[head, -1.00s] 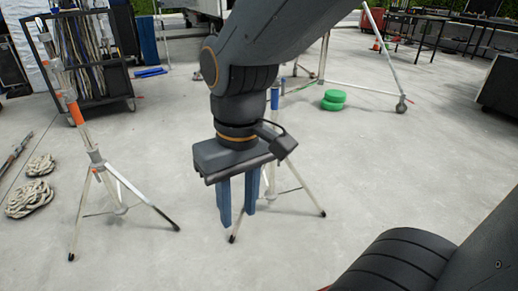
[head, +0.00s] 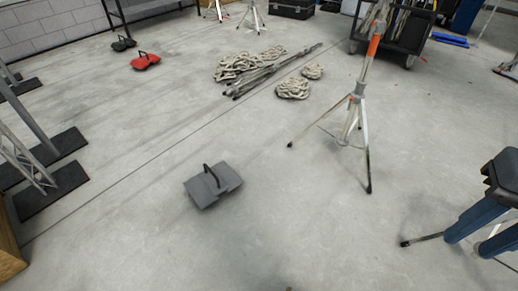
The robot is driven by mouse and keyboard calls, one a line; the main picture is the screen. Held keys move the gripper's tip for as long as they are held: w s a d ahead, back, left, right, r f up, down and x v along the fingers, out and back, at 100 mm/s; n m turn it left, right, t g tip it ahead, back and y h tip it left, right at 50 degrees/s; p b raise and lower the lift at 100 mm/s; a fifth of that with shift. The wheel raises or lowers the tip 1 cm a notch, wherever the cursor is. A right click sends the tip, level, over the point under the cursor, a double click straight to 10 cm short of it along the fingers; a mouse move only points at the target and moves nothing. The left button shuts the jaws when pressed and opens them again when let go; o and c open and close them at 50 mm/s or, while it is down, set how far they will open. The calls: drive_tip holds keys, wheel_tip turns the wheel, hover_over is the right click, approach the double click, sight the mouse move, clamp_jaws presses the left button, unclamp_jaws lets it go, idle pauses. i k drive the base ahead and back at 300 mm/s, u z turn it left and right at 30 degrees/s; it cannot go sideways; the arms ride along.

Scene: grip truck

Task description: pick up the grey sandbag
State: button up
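The grey sandbag (head: 206,190) lies on the concrete floor left of the middle in the head view. It has two flat lobes and a dark carry handle standing up between them. Nothing touches it. My gripper (head: 468,246) is at the right edge, partly cut off by the frame.
A light stand (head: 355,105) with spread legs stands between the sandbag and my gripper, farther back. Coiled ropes (head: 292,88) and poles lie behind. A red sandbag (head: 145,62) is at the back left. Truss stands (head: 50,185) are at left. Floor around the sandbag is clear.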

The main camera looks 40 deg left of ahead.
sight(206, 187)
drive_tip(key=u, duration=0.55)
drive_tip(key=k, duration=0.65)
drive_tip(key=u, duration=1.45)
drive_tip(key=i, duration=1.55)
drive_tip(key=z, duration=0.65)
